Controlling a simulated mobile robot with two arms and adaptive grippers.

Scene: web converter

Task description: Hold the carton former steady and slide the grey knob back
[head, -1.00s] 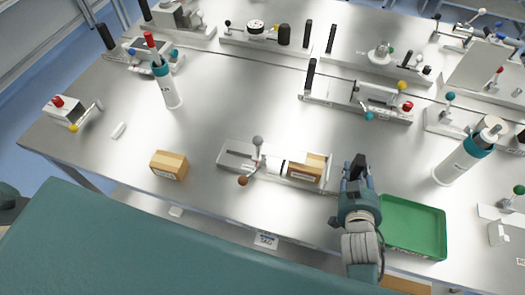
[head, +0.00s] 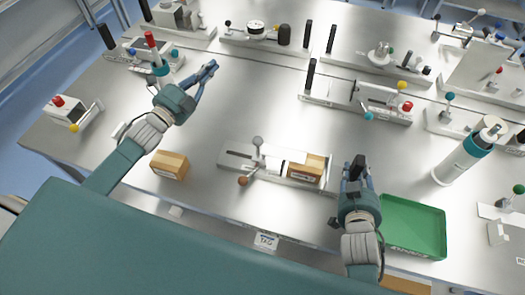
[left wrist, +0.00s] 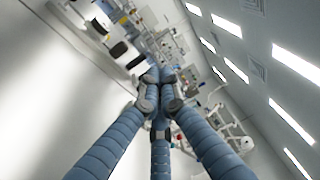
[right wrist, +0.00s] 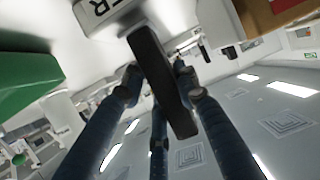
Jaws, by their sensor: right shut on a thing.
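The carton former (head: 232,161) is a long pale fixture in the middle front of the table. A grey knob (head: 258,141) stands upright on its back side, left of centre. A brown knob (head: 243,181) sticks out at its front. A tan carton (head: 306,169) sits in its right end. My right gripper (head: 358,172) is at the fixture's right end. The right wrist view shows it shut on a black upright handle (right wrist: 160,80). My left gripper (head: 210,68) is above the table's back left, away from the knob. Its fingers are together and empty in the left wrist view (left wrist: 160,80).
A loose tan carton (head: 169,165) lies left of the fixture. A green tray (head: 415,226) is at the right, near my right gripper. A white and teal bottle (head: 465,158) stands beyond it. Other fixtures line the back. The table between my left gripper and the fixture is clear.

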